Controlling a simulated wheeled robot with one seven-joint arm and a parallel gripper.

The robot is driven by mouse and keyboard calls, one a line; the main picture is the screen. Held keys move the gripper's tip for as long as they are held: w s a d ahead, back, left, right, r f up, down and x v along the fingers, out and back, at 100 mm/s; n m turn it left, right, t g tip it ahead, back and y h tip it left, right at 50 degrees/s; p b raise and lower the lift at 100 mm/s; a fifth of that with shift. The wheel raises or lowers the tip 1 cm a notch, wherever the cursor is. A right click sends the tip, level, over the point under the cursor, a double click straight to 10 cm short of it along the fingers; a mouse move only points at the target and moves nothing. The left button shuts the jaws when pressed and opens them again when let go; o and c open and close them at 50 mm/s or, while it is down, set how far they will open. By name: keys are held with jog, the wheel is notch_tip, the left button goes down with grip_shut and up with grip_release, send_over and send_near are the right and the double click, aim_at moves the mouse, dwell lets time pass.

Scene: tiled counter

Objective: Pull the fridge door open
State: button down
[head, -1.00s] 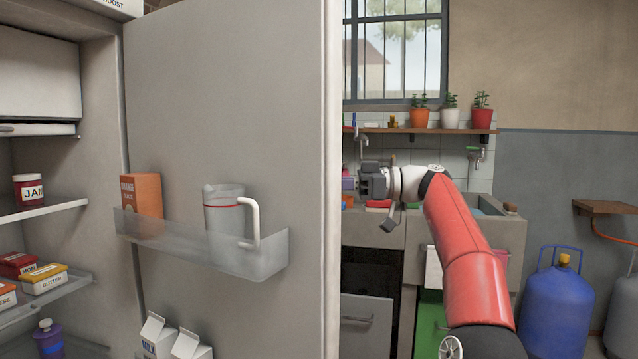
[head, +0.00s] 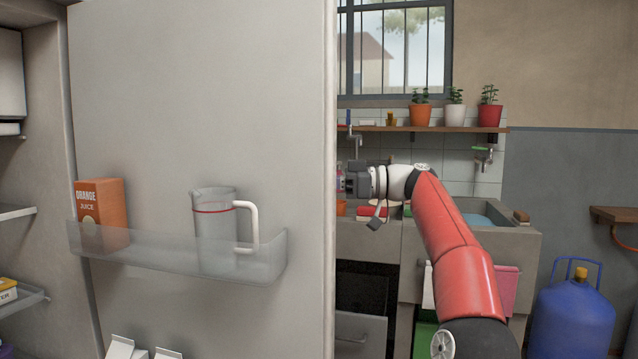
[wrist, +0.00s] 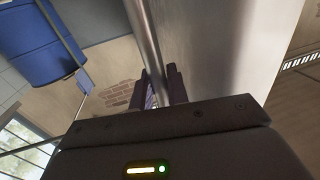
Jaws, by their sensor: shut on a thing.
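The fridge door (head: 200,100) stands wide open, its inner face toward me in the head view. Its free edge is near the picture's middle and the fridge interior (head: 35,150) shows at the far left. My gripper (head: 345,181) is at the outer side of that free edge, its fingertips hidden behind the door. In the wrist view my gripper (wrist: 156,92) has its dark fingers close together against the grey door (wrist: 215,45), shut on part of it.
A clear door shelf (head: 170,255) holds an orange juice carton (head: 102,205) and a jug (head: 215,225). Behind my arm are a sink counter (head: 400,240), a plant shelf (head: 400,129) and a barred window (head: 400,50). A blue gas cylinder (head: 573,320) stands at the right.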

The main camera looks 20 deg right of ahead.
dwell(0.3)
jog(key=c, duration=1.4)
grip_release()
jog(key=shift+c, duration=0.2)
jog(key=shift+d, duration=0.15)
jog(key=v, duration=0.7)
jog(key=shift+d+p, duration=0.3)
jog(key=shift+p, duration=0.05)
jog(key=shift+s, duration=0.1)
